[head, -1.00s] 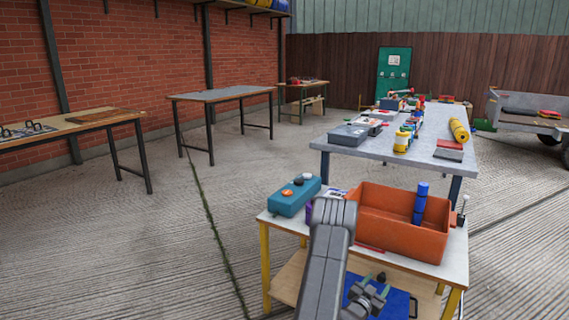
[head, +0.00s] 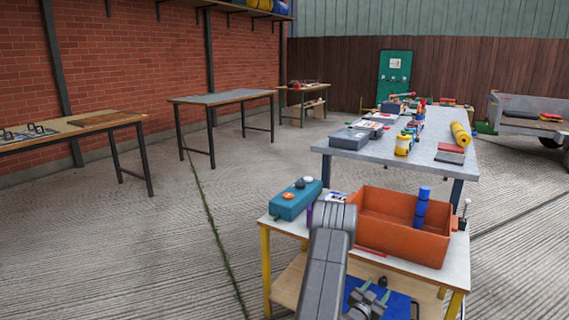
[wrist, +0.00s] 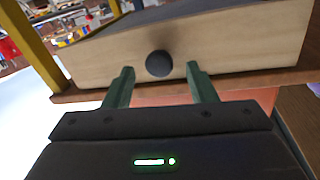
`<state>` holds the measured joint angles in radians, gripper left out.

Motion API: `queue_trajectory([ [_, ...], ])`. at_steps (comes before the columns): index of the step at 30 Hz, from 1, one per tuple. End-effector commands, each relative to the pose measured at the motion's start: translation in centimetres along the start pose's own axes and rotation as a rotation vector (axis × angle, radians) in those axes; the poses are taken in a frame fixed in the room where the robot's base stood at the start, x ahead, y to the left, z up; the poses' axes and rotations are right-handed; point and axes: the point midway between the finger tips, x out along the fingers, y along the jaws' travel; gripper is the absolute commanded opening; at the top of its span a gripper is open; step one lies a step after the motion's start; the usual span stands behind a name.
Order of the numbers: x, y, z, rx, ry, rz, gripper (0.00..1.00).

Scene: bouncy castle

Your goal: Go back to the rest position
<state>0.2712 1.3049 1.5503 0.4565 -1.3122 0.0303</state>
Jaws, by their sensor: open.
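My gripper (head: 377,291) is low in front of the cart, at the level of its lower shelf, with my arm reaching down to it. In the wrist view its two green fingers (wrist: 160,78) are apart, with nothing held between them. A round dark knob (wrist: 159,64) on a pale wooden front (wrist: 225,55) shows between and just beyond the fingertips. I cannot tell whether a finger touches it. The knob also shows in the head view (head: 383,281), beside a blue surface (head: 398,303) on the lower shelf.
The cart top (head: 455,262) carries an orange bin (head: 400,240) with blue cylinders and a teal box (head: 295,200). A cart leg (wrist: 35,40) stands close at left in the wrist view. A cluttered grey table (head: 375,152) is behind. Open floor (head: 120,250) lies left.

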Motion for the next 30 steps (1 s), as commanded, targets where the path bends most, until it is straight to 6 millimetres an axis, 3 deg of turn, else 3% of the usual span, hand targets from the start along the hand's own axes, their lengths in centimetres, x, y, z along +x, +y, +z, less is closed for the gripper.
queue_trajectory([
  [16, -10.9, -0.1, 0.0, -0.003, -0.003, -0.005, 0.51],
  [18, -8.7, 0.1, -0.1, 0.004, 0.005, 0.002, 0.51],
  [30, -0.6, 0.1, 0.0, 0.003, 0.004, 0.001, 0.51],
])
